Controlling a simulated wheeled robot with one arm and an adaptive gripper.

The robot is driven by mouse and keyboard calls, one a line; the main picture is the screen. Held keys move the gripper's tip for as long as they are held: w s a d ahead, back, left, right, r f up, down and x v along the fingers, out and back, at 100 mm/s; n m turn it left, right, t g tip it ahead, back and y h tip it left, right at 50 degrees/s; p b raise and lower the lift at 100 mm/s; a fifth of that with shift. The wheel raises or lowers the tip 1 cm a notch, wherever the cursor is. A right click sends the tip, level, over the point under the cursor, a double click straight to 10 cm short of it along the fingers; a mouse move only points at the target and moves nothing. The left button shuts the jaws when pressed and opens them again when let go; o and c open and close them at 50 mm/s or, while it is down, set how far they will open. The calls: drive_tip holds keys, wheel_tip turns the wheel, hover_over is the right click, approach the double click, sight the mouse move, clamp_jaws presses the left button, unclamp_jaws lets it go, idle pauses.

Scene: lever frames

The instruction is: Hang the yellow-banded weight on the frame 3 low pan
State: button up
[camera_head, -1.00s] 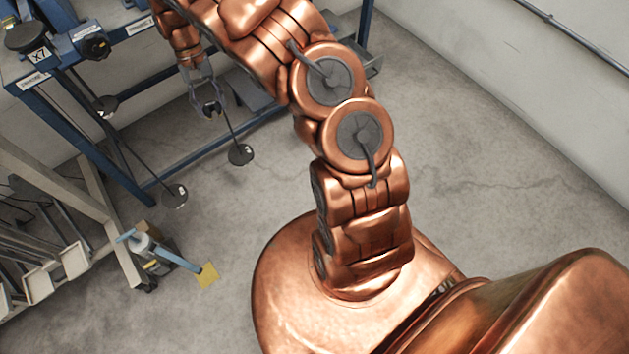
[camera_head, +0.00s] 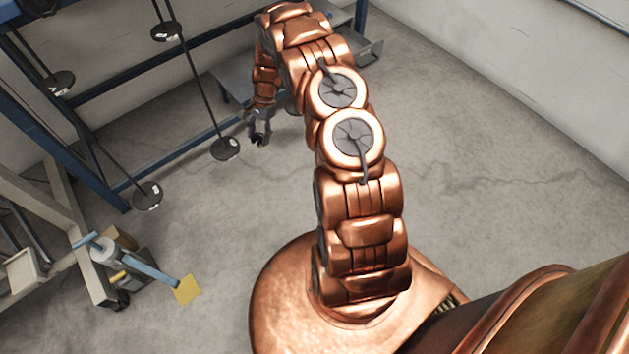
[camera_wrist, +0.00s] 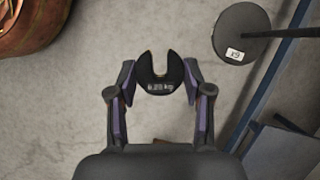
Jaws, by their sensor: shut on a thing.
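My gripper (camera_head: 260,137) hangs in the head view just right of a round black pan (camera_head: 225,148) on a long rod. In the wrist view my gripper (camera_wrist: 159,82) is shut on a dark slotted weight (camera_wrist: 159,86), its slot facing away from the palm. The weight has a small, hard-to-read label and thin orange-yellow traces at its edge; a full yellow band is not clear. The same pan shows in the wrist view (camera_wrist: 232,45), with a small white label, ahead and to the right, apart from the weight. Which frame it belongs to cannot be read.
Other hanging pans (camera_head: 148,195) (camera_head: 60,82) (camera_head: 165,32) are at left. A blue frame beam (camera_head: 165,160) runs behind the pans. The floor at right is clear.

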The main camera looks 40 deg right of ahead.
drive_tip(key=s+d+f+m+t+b, duration=0.1)
drive_tip(key=s+d+f+m+b, duration=0.2)
drive_tip(key=f, duration=0.5)
drive_tip(key=d+f+m+t+b, duration=0.1)
drive_tip(key=d+f+b, duration=0.35)
drive_tip(key=f, duration=0.35)
drive_tip(key=m+t+b, duration=0.1)
drive_tip(key=m+b, duration=0.4)
hover_over(311, 186)
drive_tip(key=d, duration=0.1)
drive_tip(key=f, duration=1.2)
drive_tip(key=shift+s+d+f, duration=0.2)
drive_tip(key=shift+s+f, duration=0.1)
drive_tip(key=shift+f, duration=0.1)
drive_tip(key=shift+f+b, duration=1.55)
drive_tip(key=shift+f, duration=1.3)
drive_tip(key=shift+f, duration=0.45)
drive_tip(key=o, duration=1.2)
drive_tip(key=shift+o, duration=0.2)
drive_tip(key=shift+r, duration=0.1)
drive_tip(key=v, duration=1.1)
drive_tip(key=shift+s+r, duration=0.15)
drive_tip(key=shift+r, duration=0.25)
